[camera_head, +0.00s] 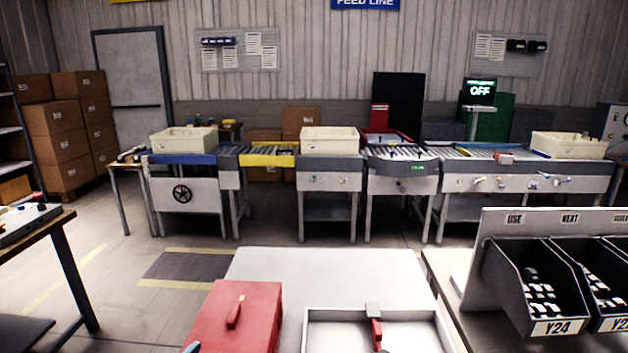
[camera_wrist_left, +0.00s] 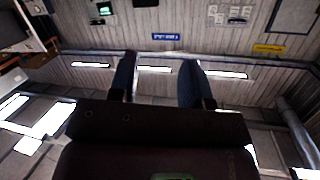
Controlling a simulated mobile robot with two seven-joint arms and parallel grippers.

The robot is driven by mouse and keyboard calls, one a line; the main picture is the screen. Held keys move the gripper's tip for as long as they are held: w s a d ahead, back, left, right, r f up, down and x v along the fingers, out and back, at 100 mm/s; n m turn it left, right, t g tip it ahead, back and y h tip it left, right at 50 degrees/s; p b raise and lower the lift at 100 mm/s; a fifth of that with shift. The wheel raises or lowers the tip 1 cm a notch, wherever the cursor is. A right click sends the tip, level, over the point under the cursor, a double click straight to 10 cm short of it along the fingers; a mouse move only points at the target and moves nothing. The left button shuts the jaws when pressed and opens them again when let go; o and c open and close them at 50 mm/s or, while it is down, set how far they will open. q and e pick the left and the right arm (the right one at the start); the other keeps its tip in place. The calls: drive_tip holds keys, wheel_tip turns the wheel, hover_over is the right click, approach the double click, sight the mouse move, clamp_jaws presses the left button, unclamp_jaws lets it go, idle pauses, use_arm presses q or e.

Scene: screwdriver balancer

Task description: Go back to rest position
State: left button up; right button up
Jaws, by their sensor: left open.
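My left gripper (camera_wrist_left: 159,62) shows in the left wrist view with its two dark fingers spread apart. Nothing is between the fingers; behind them are the wall and ceiling lights. The head view does not clearly show either gripper. A small bluish shape sits at its bottom edge by the red toolbox, too cut off to identify. A red-handled tool (camera_head: 376,333) with a grey block at its top is in or over a light-rimmed tray (camera_head: 330,312) at the bottom centre.
A red toolbox (camera_head: 240,318) stands left of the tray on a pale table (camera_head: 325,270). A conveyor line (camera_head: 400,152) with cream crates runs behind. Floor between is clear.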

use_arm(q)
drive_tip(key=s+a+f+n+g+y, duration=0.1)
drive_tip(key=s+a+f+n+y, duration=0.1)
drive_tip(key=s+f, duration=0.6)
drive_tip(key=s+a+f+n+g+y, duration=0.1)
drive_tip(key=s+a+f, duration=0.3)
drive_tip(key=s+f, duration=0.4)
drive_tip(key=s+n+g, duration=0.1)
drive_tip(key=s, duration=0.4)
drive_tip(key=shift+a+f+g+y, duration=0.2)
drive_tip(key=shift+a+g+y, duration=0.1)
drive_tip(key=shift+y, duration=0.1)
